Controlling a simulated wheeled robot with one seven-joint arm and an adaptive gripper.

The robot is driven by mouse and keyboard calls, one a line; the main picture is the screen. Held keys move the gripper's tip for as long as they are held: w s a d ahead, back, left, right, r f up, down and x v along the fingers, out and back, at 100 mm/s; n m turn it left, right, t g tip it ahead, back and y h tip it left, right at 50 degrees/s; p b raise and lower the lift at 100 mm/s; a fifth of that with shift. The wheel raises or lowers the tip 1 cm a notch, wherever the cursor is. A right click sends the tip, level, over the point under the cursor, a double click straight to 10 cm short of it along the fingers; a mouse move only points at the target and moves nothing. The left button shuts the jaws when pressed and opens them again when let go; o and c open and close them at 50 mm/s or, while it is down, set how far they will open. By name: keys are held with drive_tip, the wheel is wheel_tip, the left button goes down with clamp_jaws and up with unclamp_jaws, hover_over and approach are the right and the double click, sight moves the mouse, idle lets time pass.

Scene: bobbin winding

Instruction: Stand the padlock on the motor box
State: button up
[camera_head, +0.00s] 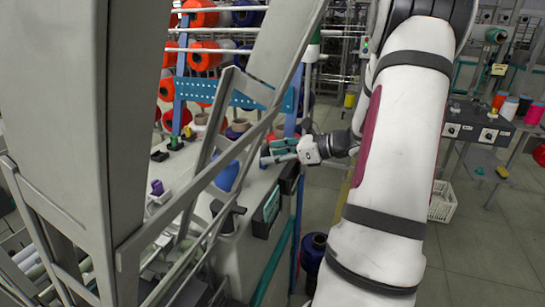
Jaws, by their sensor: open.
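My gripper (272,152) is near the middle of the view, open, at the end of my white arm. It is close to the upper right end of a pale machine cabinet (243,252). Whether its fingers touch anything is too small to tell. A dark box with a teal panel (267,208) is on the cabinet's right side, below my gripper. I cannot tell for certain which part is the motor box. I cannot make out the padlock; small dark items (159,156) lie on the cabinet's far left end, too small to identify.
Grey slanted frame bars (190,190) cross in front of the cabinet. A blue cone (227,174) stands on it. Red spools (203,55) hang on a rack behind. A white basket (442,202) and a bench with spools (507,108) are at right. Open floor (490,245) lies at lower right.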

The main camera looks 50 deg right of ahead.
drive_tip(key=v, duration=1.1)
drive_tip(key=shift+p, duration=0.35)
drive_tip(key=shift+f, duration=0.15)
